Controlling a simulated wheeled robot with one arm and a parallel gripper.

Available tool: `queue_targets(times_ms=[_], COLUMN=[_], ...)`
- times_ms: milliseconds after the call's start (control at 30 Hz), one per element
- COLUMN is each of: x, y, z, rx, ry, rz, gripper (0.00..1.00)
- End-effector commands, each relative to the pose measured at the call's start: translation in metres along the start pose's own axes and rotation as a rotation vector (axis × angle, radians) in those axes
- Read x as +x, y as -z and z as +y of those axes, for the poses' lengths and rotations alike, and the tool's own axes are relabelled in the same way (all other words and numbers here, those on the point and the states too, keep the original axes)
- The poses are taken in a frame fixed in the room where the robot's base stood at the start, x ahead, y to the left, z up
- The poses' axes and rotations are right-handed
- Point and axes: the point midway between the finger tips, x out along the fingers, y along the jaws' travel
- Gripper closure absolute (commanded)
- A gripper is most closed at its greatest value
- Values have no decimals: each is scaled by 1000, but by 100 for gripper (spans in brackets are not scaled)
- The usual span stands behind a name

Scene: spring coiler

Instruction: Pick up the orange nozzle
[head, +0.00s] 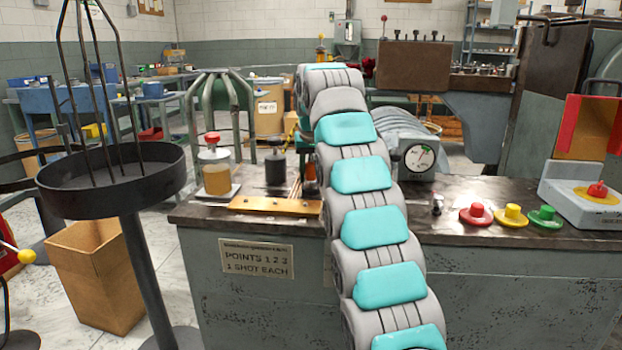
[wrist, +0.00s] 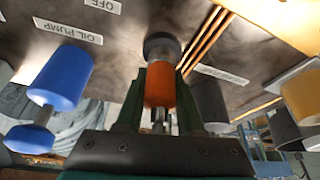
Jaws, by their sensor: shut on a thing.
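The orange nozzle (wrist: 160,84) is in the middle of the wrist view, a short orange cylinder with a dark grey round end. My gripper (wrist: 159,78) has its two dark green fingers on either side of it and is shut on it. I cannot tell whether the grey end touches the dark bench top behind it.
A blue knob-like piece (wrist: 61,76) by an OIL PUMP label, a dark grey cylinder (wrist: 210,104) and a yellow one (wrist: 304,96) stand near the gripper. The bench (head: 520,236) also holds an amber bottle (head: 216,176), a dial gauge (head: 419,158) and red, yellow and green buttons.

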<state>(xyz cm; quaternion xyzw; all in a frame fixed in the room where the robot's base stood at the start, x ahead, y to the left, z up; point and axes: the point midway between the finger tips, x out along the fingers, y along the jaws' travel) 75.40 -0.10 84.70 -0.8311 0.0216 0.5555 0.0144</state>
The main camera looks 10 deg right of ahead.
Motion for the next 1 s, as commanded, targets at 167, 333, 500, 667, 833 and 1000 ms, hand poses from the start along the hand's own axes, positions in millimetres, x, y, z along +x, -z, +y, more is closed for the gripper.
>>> queue_targets(times_ms=[167, 333, 500, 667, 833, 1000], x=[0, 0, 0, 0, -5, -14], y=[0, 0, 0, 0, -2, -5], z=[0, 0, 0, 0, 0, 1], rx=[0, 0, 0, 0, 0, 0], ry=[0, 0, 0, 0, 0, 0], rz=[0, 0, 0, 0, 0, 0], gripper=[100, 100, 100, 100, 100, 100])
